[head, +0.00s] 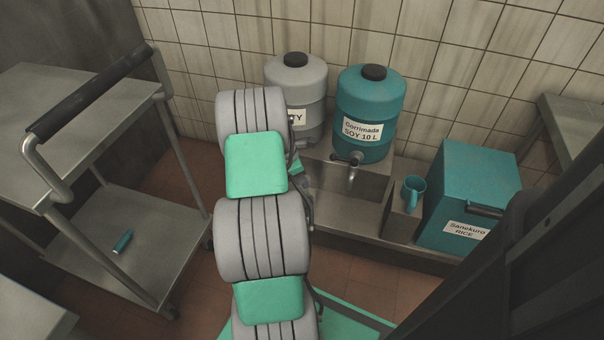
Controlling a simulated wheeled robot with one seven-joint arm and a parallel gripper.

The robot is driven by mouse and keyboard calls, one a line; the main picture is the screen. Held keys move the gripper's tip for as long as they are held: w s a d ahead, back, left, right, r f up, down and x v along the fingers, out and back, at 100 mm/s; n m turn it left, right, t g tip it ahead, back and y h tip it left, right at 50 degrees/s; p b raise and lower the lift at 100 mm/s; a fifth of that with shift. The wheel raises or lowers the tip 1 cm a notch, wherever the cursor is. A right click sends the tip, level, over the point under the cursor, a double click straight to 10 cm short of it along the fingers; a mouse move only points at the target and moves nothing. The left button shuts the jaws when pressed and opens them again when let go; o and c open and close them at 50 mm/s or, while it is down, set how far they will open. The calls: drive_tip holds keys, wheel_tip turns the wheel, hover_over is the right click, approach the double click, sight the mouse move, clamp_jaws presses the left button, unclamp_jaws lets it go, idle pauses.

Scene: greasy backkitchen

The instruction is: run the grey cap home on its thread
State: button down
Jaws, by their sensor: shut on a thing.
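I cannot make out the grey cap or its thread; that area is hidden behind my arm. My arm rises through the middle of the head view and covers the lower left of a grey drum (297,78) with a black lid and a partly covered label ending in "TY". A little of my wrist shows beside the arm, below this drum and over the left end of the sink. My gripper's fingers are hidden behind the arm, so what they hold does not show.
A teal soy drum (370,101) with a tap (350,162) stands by the sink (346,207). A teal mug (413,192) and a teal rice bin (478,186) are to the right. A steel trolley (170,225) at left carries a small teal cylinder (122,242) on its lower shelf.

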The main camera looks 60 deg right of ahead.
drive_tip(key=shift+f, duration=0.65)
drive_tip(key=shift+p, duration=0.6)
drive_tip(key=shift+f, duration=0.1)
drive_tip(key=shift+f+b, duration=0.8)
drive_tip(key=shift+f, duration=0.85)
